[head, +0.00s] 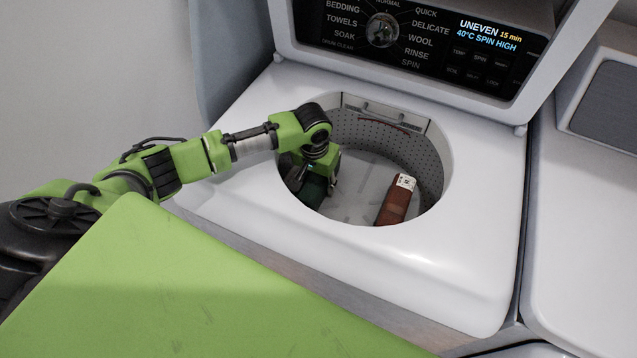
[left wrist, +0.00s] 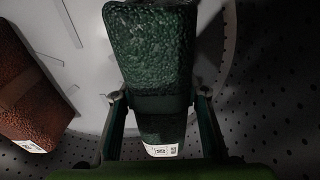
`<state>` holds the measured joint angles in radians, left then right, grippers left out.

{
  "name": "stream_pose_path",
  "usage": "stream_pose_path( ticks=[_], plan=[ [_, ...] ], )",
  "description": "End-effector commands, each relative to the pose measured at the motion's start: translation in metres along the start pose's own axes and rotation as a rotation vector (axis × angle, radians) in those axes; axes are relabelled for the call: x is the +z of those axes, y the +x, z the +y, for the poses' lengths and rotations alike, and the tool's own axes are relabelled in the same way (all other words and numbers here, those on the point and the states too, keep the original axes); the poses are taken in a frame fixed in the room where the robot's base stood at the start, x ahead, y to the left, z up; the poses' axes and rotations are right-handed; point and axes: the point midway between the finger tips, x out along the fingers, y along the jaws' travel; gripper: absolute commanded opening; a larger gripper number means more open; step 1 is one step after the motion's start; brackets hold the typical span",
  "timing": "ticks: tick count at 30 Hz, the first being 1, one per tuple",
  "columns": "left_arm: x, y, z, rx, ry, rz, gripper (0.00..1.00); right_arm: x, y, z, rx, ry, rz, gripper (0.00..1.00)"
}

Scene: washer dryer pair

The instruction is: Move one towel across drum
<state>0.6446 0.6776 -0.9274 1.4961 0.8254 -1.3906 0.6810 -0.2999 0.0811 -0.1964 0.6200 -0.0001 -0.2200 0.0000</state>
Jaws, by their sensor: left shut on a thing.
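A dark green rolled towel with a white label (left wrist: 150,60) lies between the fingers of my left gripper (left wrist: 160,100) in the left wrist view. The gripper is shut on it. In the head view my left gripper (head: 322,185) reaches down into the left side of the washer drum (head: 365,140), and part of the green towel (head: 312,192) shows under it. A brown towel with a white label (head: 395,203) lies at the right side of the drum, apart from the gripper. It also shows at the left edge of the left wrist view (left wrist: 28,90). My right gripper is not in view.
The round drum opening in the white washer top (head: 440,255) surrounds my left wrist. The raised lid and control panel (head: 410,40) stand behind it, with the display reading "UNEVEN". The drum floor (head: 355,190) between the towels is bare. A second white machine (head: 585,230) stands at right.

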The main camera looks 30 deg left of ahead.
Motion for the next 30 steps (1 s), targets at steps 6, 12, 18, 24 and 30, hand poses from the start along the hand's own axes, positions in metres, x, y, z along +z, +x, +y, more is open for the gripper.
stream_pose_path(
  ticks=[6,12,18,24,30],
  plan=[
    [-0.001,0.004,0.0,0.0,0.0,0.003,0.11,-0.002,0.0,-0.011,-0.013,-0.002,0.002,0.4],
    [0.0,0.006,0.0,0.0,-0.001,0.002,0.48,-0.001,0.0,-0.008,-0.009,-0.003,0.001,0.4],
    [0.0,0.006,0.0,0.0,-0.001,0.001,0.57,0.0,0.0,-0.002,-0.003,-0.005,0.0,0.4],
    [0.0,0.005,-0.001,0.0,0.0,0.002,0.57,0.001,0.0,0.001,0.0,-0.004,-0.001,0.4],
    [-0.001,-0.02,0.0,0.002,0.0,0.004,0.57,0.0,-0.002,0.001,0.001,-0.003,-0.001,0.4]
  ],
)
